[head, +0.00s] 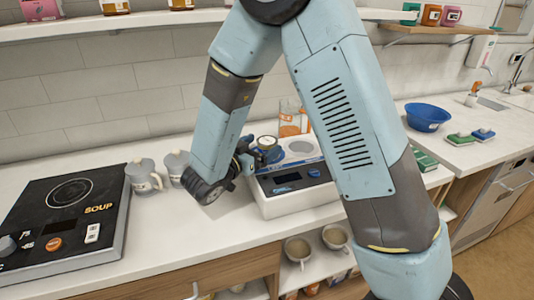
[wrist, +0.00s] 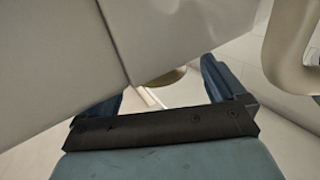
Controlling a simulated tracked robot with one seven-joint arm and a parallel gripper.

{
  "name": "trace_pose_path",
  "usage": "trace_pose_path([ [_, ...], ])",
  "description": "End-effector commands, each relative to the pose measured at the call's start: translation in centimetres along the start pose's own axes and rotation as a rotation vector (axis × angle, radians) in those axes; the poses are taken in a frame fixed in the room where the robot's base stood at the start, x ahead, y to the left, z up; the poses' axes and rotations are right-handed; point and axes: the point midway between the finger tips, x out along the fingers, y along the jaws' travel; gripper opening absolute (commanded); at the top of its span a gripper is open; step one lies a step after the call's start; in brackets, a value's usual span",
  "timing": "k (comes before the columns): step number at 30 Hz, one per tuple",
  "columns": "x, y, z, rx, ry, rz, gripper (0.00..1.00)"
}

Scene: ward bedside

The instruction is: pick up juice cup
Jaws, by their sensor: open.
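Two grey lidded cups with handles stand on the counter, a left one (head: 144,177) and a right one (head: 176,163) partly behind my arm. I cannot read their labels, so I cannot tell whether either is the juice cup. A clear container with an orange label (head: 288,118) stands at the back, partly hidden by my arm. My gripper (head: 268,153) is open by the white appliance, to the right of the grey cups. In the wrist view its blue fingers (wrist: 166,90) are apart, with large pale grey surfaces close by and a curved handle-like shape (wrist: 285,50) at right.
A black hot plate (head: 70,205) lies at left. The white appliance (head: 290,203) with a blue top stands under my arm. A blue bowl (head: 427,116) is at right. Two bowls (head: 298,250) sit on the shelf below. Counter front is clear.

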Motion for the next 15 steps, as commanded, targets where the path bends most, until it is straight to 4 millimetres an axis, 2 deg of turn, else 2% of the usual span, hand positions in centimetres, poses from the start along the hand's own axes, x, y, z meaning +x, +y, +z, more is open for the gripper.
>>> trace_pose_path([
  [3,1.8,0.2,0.0,0.0,0.0,0.003,0.97],
  [7,3.1,0.1,0.0,0.001,0.0,0.002,0.97],
  [15,3.6,0.1,0.0,0.001,0.0,-0.001,0.97],
])
